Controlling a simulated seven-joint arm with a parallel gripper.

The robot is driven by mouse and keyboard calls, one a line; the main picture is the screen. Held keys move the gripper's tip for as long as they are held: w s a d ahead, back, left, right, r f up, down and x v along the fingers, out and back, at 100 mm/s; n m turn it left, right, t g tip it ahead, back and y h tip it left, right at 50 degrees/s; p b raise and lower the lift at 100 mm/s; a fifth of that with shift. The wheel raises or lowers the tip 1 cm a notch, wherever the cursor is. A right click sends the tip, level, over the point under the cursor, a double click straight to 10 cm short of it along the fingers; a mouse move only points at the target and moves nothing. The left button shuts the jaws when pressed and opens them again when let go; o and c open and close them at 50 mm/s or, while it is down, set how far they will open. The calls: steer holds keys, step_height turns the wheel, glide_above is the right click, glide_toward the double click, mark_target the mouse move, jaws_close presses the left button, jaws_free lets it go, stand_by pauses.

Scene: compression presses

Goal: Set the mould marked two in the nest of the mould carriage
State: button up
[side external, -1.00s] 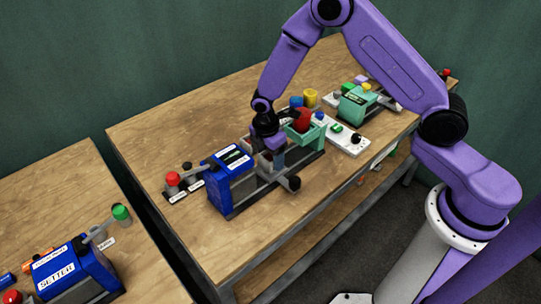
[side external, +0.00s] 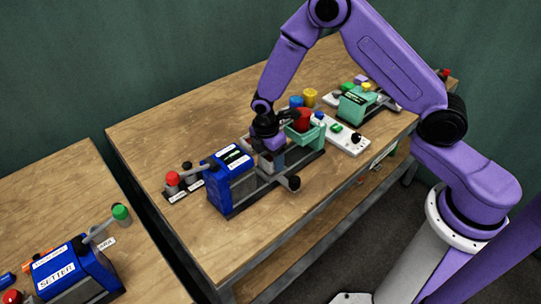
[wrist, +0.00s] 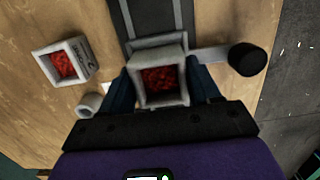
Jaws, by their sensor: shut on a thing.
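My gripper (wrist: 160,92) is shut on a grey square mould (wrist: 148,98) with red filling, one dark blue finger on each side. No number on this mould is readable. The mould sits over the mould carriage on its dark rail (wrist: 155,18); I cannot tell whether it rests fully in the nest, which is mostly hidden beneath it. In the side view my gripper (side external: 270,150) points down beside the blue press (side external: 232,182), with the grey block under it. A second grey mould (wrist: 80,47), also red inside, stands on the table at left in the wrist view; its dark mark is unclear.
A black knob (wrist: 247,60) on a bar sticks out right of the carriage. A small grey cylinder (wrist: 90,103) stands at left. In the side view a green holder (side external: 308,137) with a red piece is close behind my gripper. The table's left rear is clear.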

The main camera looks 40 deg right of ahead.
steer(key=shift+f, duration=0.5)
steer(key=o, duration=1.3)
step_height(320, 180, up, 17)
steer(key=a, duration=0.2)
steer(key=s+d+r+m, duration=0.1)
steer(key=s+d+r, duration=0.1)
steer(key=s, duration=0.8)
steer(key=s+d+r+m+y, duration=0.1)
steer(key=s+d+m, duration=0.1)
steer(key=s, duration=0.8)
steer(key=s+d+r+m, duration=0.2)
steer(key=s, duration=0.8)
steer(key=shift+s+d+r+y, duration=0.35)
steer(key=shift+y, duration=0.05)
